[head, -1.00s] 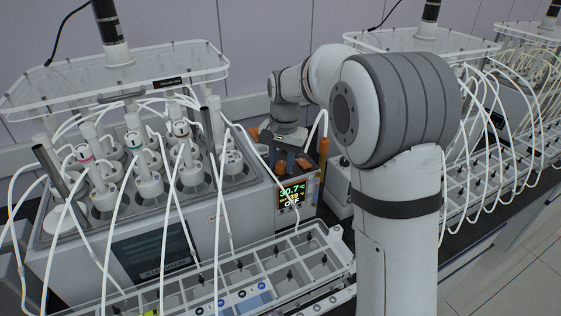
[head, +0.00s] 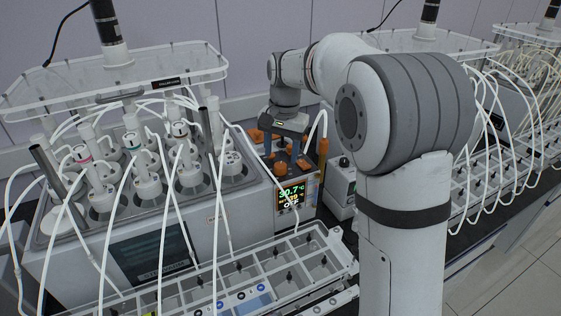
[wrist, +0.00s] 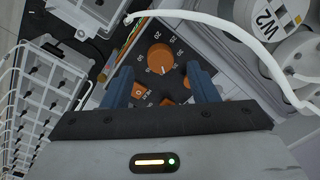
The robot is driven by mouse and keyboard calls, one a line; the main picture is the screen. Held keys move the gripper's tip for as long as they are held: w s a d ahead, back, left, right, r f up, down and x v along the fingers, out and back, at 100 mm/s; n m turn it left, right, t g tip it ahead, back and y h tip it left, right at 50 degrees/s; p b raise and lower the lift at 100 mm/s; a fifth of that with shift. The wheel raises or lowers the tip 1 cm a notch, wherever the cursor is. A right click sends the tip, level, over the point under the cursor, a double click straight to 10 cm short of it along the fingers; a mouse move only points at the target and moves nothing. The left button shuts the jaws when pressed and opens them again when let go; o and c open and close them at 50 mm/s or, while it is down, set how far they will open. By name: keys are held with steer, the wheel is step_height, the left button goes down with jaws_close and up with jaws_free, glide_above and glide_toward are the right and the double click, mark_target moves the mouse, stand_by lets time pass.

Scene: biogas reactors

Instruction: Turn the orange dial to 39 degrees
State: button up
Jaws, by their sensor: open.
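The orange dial (wrist: 159,58) is a round knob on a black panel with printed scale numbers around it, seen in the wrist view. Its pale pointer mark is toward the lower side of the picture, but the exact angle is hard to read. My gripper (wrist: 162,82) is open, with its two blue fingers apart and nothing between them, above the panel. In the head view my gripper (head: 283,136) is over the heater box (head: 311,190), where several orange parts show around the fingers. I cannot tell there which one is the dial.
The box's lit display (head: 291,195) reads 30.7 °C on top; the lower line is unclear. Reactor bottles (head: 147,180) stand at left and a compartmented rack (head: 260,265) lies in front.

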mark_target(283, 166)
steer(key=shift+d+r, duration=0.1)
steer(key=shift+r, duration=1.85)
steer(key=shift+s, duration=0.15)
steer(key=s+d+f+n+t, duration=0.1)
steer(key=s+d+f, duration=0.1)
steer(key=s, duration=0.7)
steer(key=s+d+f+n+t, duration=0.1)
steer(key=s+d+f+n, duration=0.1)
steer(key=s+d, duration=0.3)
steer(key=s+d+f+n+t, duration=0.1)
steer(key=s+d, duration=0.3)
steer(key=s, duration=1)
steer(key=shift+f+n+h+b, duration=0.3)
steer(key=shift+f+n+b, duration=0.1)
steer(key=shift+f, duration=0.3)
steer(key=shift+d, duration=0.1)
